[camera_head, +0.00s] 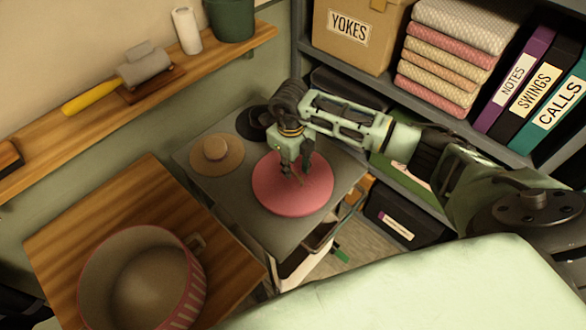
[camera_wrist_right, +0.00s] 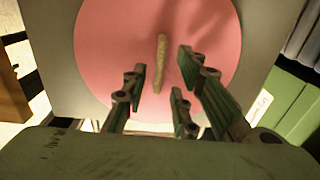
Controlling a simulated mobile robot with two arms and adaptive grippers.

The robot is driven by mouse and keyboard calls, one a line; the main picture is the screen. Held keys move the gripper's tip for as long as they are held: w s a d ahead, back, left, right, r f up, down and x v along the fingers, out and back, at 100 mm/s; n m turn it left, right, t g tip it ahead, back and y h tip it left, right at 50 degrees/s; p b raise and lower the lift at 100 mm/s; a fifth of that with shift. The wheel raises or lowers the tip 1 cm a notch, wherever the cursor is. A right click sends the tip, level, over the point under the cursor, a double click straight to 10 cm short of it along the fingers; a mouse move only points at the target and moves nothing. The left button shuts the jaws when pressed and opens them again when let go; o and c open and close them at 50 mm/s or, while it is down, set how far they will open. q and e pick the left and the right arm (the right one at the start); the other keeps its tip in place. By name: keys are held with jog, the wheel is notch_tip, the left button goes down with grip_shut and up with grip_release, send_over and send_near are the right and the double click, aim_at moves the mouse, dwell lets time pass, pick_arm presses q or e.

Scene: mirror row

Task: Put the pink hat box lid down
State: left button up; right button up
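The pink hat box lid (camera_head: 283,198) lies flat on the grey top of a small cart (camera_head: 245,205). It fills much of the right wrist view (camera_wrist_right: 110,50), with a tan cord handle (camera_wrist_right: 161,62) across its middle. My right gripper (camera_head: 298,170) is above the lid, pointing down. In the right wrist view its fingers (camera_wrist_right: 161,72) are spread, with the handle between them and a gap on each side. A round pink-striped box (camera_head: 192,290), open at the top, stands on a wooden surface at lower left. My left gripper is not in view.
A tan hat (camera_head: 217,158) and a dark hat (camera_head: 252,124) lie on the cart behind the lid. A wooden wall shelf (camera_head: 200,65) runs at upper left. Grey shelving with folded cloths (camera_head: 445,60) and binders (camera_head: 530,85) stands at right.

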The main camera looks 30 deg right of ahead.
notch_tip(320, 180, up, 10)
jog(key=b, duration=0.3)
jog(key=shift+a+r, duration=0.15)
jog(key=shift+s, duration=0.1)
